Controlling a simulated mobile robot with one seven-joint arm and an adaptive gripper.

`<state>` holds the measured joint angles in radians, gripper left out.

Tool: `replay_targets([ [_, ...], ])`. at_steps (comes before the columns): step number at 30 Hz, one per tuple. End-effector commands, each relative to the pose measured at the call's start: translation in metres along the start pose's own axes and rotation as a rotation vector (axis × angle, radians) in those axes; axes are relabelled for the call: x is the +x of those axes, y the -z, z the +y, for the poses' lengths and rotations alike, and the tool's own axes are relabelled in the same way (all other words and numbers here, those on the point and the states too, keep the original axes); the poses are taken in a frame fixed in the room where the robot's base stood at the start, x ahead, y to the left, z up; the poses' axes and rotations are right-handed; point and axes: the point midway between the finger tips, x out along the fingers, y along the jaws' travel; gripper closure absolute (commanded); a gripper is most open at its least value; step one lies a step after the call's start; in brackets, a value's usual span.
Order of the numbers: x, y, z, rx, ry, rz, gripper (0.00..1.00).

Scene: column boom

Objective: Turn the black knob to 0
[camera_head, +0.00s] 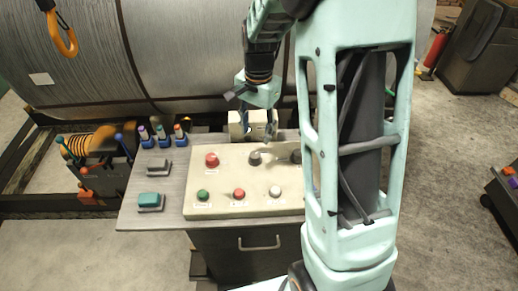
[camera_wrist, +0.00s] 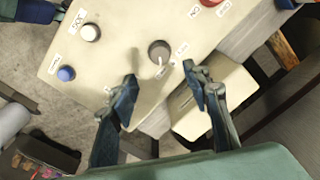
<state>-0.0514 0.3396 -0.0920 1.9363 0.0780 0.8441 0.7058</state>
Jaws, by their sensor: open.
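The black knob (camera_head: 254,158) is in the upper row of the cream control panel (camera_head: 225,180). In the wrist view the knob (camera_wrist: 158,50) is round, with a light pointer mark on its lower side and small labels that I cannot read. My gripper (camera_head: 260,128) is open and empty, above the panel's far edge. In the wrist view my gripper's fingertips (camera_wrist: 162,80) are spread apart, and the knob appears just beyond the gap between them. They do not appear to touch it. A second dark knob (camera_head: 295,156) shows at the right, partly hidden by my arm.
A red button (camera_head: 212,160) is left of the knob. Green (camera_head: 203,195), red (camera_head: 239,194) and white (camera_head: 275,192) buttons line the front row; a blue button (camera_wrist: 66,73) shows in the wrist view. A pale box (camera_head: 238,122) stands behind the panel, close to my gripper.

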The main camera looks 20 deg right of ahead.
Motion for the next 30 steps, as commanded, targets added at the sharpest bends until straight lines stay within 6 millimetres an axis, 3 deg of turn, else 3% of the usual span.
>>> replay_targets([
  [9,0.06,-0.001,0.001,0.0,-0.004,-0.003,0.56],
  [15,0.086,0.0,0.001,0.0,-0.002,-0.001,0.56],
  [28,0.096,0.0,0.0,0.0,0.0,0.001,0.56],
  [30,0.096,0.0,0.0,0.0,0.0,0.001,0.62],
])
